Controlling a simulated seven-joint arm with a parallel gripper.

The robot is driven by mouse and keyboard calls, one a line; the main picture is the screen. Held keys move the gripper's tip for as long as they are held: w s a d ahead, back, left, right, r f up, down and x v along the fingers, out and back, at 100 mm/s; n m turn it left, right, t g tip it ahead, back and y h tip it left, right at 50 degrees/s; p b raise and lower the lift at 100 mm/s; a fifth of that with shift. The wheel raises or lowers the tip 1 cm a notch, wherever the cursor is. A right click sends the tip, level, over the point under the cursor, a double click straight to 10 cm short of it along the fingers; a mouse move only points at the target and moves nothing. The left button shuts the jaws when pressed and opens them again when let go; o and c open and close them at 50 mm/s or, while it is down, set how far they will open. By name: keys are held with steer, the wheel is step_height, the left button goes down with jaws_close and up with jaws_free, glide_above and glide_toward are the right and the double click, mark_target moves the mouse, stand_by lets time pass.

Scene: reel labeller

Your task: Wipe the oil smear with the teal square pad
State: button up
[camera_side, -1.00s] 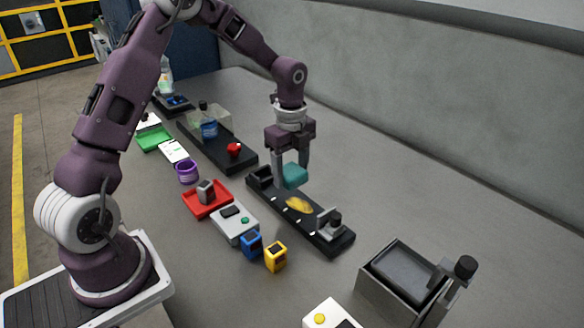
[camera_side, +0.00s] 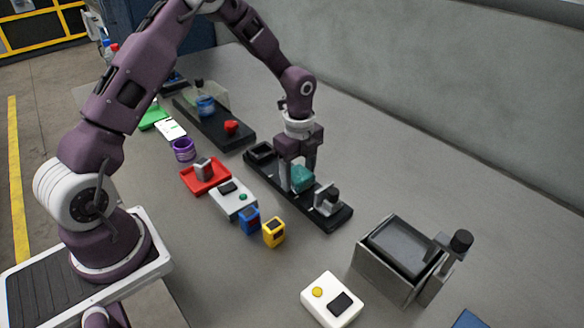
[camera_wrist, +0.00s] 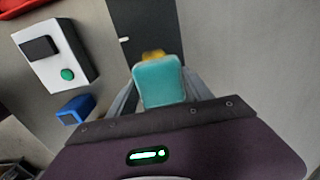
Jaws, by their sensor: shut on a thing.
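My gripper (camera_side: 300,184) is shut on the teal square pad (camera_side: 303,178), low over the black labeller base (camera_side: 262,180). The pad also shows between my fingers in the wrist view (camera_wrist: 158,82). A small part of the yellow oil smear (camera_wrist: 153,54) shows just past the pad's far edge in the wrist view. In the side view the pad and fingers hide the smear. I cannot tell whether the pad touches the smear.
A grey bracket (camera_side: 327,198) stands on the base close right of the pad. A white control box (camera_side: 233,199), a blue block (camera_side: 249,219) and a yellow block (camera_side: 274,232) stand in front. A metal bin (camera_side: 396,258) is at right. The table behind the base is clear.

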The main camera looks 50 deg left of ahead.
mark_target(309, 192)
steer(key=shift+d, duration=2)
steer(key=shift+a, duration=3.65)
steer(key=shift+a+r, duration=0.1)
steer(key=shift+a, duration=0.1)
step_height(309, 192, up, 8)
